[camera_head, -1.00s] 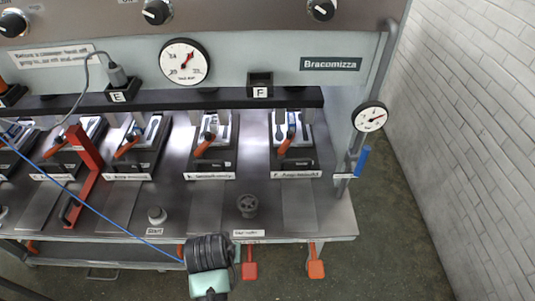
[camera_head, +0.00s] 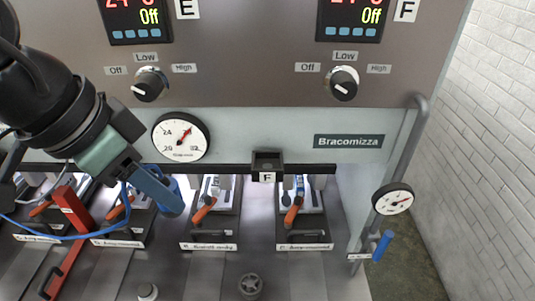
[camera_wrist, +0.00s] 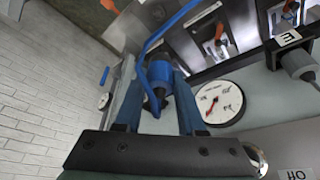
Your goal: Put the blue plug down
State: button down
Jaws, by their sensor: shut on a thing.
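The blue plug (camera_wrist: 158,72) is dark blue and sits between the two blue-grey fingers of my gripper (camera_wrist: 155,98) in the wrist view. A blue cable (camera_wrist: 165,28) curves away from it. In the head view my gripper (camera_head: 165,192) hangs at the left, in front of the press panel and below the large round gauge. My gripper is shut on the plug. There the plug is hard to tell apart from the fingers, and the blue cable (camera_head: 85,237) runs off to the left.
An empty-looking black holder (camera_head: 267,164) marked F is on the ledge to the right. A grey plug (camera_wrist: 297,63) stands in the holder marked E. A red lever (camera_head: 73,214), orange-handled clamps (camera_head: 203,211) and a dial gauge (camera_head: 184,138) surround my gripper. The front table is mostly clear.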

jog(key=shift+s+d+r, duration=0.1)
jog(key=shift+d+r, duration=0.05)
jog(key=shift+r, duration=0.3)
jog(key=w+d+p, duration=0.5)
jog(key=w+d, duration=0.6)
jog(key=shift+w+d+r, duration=0.1)
jog(key=shift+w+d, duration=0.15)
jog(key=shift+d, duration=0.05)
jog(key=p+x, duration=0.3)
jog(key=shift+f, duration=0.45)
jog(key=shift+f, duration=0.15)
jog(key=c, duration=0.5)
grip_release()
